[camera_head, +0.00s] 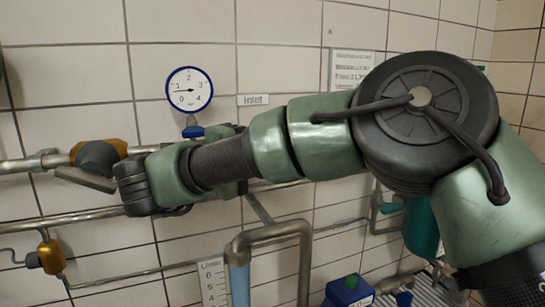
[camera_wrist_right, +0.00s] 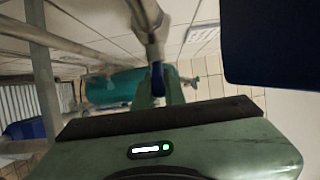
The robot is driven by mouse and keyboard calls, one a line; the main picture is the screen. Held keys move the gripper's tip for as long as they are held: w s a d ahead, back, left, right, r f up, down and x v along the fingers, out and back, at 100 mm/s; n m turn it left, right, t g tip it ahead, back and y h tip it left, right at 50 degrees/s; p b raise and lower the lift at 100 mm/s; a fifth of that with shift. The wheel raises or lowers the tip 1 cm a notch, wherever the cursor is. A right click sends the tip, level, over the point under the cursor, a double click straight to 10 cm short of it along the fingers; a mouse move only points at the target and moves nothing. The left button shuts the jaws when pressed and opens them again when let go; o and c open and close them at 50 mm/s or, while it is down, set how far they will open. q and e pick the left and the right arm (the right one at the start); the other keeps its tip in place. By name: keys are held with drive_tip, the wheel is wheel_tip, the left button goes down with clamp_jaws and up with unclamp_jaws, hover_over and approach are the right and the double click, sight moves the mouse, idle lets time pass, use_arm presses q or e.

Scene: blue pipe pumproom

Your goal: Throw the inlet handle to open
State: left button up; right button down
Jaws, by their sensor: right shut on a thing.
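The inlet handle shows in the right wrist view as a blue piece (camera_wrist_right: 157,73) at the end of a grey metal part. My right gripper (camera_wrist_right: 159,90) is shut on this blue piece, with one finger on each side. In the head view my right arm crosses in front of the pipe, so the gripper and most of the handle are hidden. A blue-rimmed gauge (camera_head: 189,90) sits on the wall left of the "Inlet" label (camera_head: 253,100). A small blue piece (camera_head: 193,131) shows just below the gauge; I cannot tell whether it belongs to the handle. My left gripper is not in view.
A gold and dark grey fitting (camera_head: 116,150) sits on the pipe left of my wrist. A smaller gold valve (camera_head: 51,257) is at lower left. A bent pipe (camera_head: 304,262) stands below my forearm. In the wrist view a dark blue object (camera_wrist_right: 275,40) is close at upper right.

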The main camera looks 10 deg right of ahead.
drive_tip(key=shift+r, duration=0.15)
idle(0.3)
drive_tip(key=c, duration=1.5)
unclamp_jaws()
drive_tip(key=shift+w, duration=0.15)
